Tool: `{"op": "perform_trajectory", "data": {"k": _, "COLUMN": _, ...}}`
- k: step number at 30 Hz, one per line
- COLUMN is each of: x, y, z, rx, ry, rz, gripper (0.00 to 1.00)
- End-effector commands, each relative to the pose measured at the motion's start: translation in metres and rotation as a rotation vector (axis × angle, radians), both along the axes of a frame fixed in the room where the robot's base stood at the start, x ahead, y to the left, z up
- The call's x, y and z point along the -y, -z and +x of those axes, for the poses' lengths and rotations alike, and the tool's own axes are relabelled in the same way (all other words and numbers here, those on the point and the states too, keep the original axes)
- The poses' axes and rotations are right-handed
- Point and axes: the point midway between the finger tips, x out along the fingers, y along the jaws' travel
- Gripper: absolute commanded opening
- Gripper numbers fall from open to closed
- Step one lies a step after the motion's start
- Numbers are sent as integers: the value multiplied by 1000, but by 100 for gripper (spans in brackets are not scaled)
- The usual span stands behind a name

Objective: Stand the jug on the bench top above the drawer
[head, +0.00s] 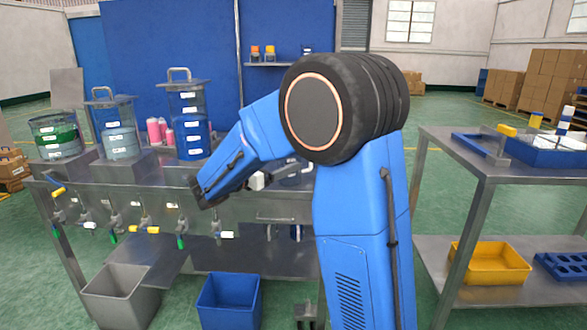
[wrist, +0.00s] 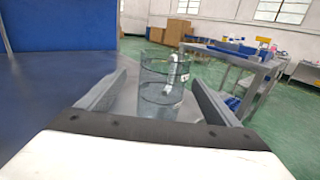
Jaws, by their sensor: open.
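A clear, see-through jug (wrist: 162,88) with dark rings and a pale marked strip is upright between the two fingers of my gripper (wrist: 157,80) in the wrist view. The fingers are open, one on each side of it. I cannot tell whether either finger touches it, and its base is hidden by my gripper. In the head view the jug (head: 297,177) is mostly hidden behind my arm, at the right end of the steel bench (head: 240,171). The drawer (head: 276,221) with its bar handle is in the bench front, below that end.
Several clear tanks stand on the bench at the left, with pink bottles (head: 155,130) between them. Valves and taps line the bench front. A grey bin (head: 120,292) and a blue bin (head: 229,300) stand below. A second steel table (head: 480,165) is at the right.

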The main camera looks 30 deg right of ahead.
Motion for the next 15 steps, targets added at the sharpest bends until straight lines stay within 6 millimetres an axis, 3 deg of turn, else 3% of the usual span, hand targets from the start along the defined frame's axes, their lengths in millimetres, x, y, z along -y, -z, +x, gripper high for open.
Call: {"op": "perform_trajectory", "data": {"k": 15, "x": 50, "y": -1, "z": 8, "rx": 1, "ry": 1, "rz": -1, "gripper": 85}}
